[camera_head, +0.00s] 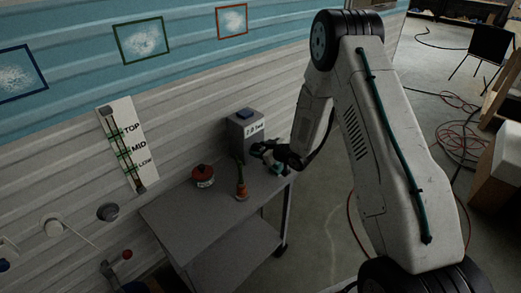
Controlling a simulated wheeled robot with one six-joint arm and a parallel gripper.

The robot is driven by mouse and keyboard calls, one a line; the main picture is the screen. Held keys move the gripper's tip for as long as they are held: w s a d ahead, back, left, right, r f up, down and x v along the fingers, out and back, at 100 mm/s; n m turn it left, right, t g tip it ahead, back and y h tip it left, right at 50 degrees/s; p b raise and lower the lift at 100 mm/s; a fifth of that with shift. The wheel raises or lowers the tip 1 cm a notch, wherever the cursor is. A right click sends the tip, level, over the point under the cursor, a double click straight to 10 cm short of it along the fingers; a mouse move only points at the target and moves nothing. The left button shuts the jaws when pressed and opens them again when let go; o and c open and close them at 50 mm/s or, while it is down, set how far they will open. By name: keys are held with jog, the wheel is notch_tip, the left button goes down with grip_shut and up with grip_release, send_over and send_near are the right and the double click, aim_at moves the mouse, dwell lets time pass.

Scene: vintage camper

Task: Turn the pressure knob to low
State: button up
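A grey box (244,132) with a blue top button and a small white label stands at the back of the grey cart. A red round thing with a dark top (203,174) and a white label sits on the cart's left part; I cannot tell whether it is the pressure knob. My gripper (268,153) is dark and small in view, just right of and in front of the grey box. A gap from the box is not clear. Its finger opening cannot be made out.
The grey cart (175,222) has a lower shelf. An orange and green upright object (241,182) stands near its middle. A teal item (278,169) shows below my gripper.

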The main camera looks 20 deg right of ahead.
jog(key=c, duration=0.7)
jog(key=shift+o, duration=0.2)
jog(key=shift+s+a+n+t+h, duration=0.15)
jog(key=shift+n+t+h, duration=0.35)
jog(key=shift+n, duration=0.6)
jog(key=n+h, duration=0.1)
jog(key=n+t+h, duration=0.1)
jog(key=n, duration=0.1)
jog(key=shift+a+f, duration=0.15)
jog(key=shift+a, duration=0.05)
jog(key=n, duration=0.1)
jog(key=n+t+h, duration=0.1)
jog(key=n, duration=0.1)
jog(key=shift+a+f+t, duration=0.1)
jog(key=shift+f+t, duration=0.05)
jog(key=shift+t, duration=0.15)
jog(key=shift+s+f+n+t+h, duration=0.1)
jog(key=shift+n+t+h, duration=0.35)
jog(key=shift+n, duration=0.95)
jog(key=shift+t, duration=0.25)
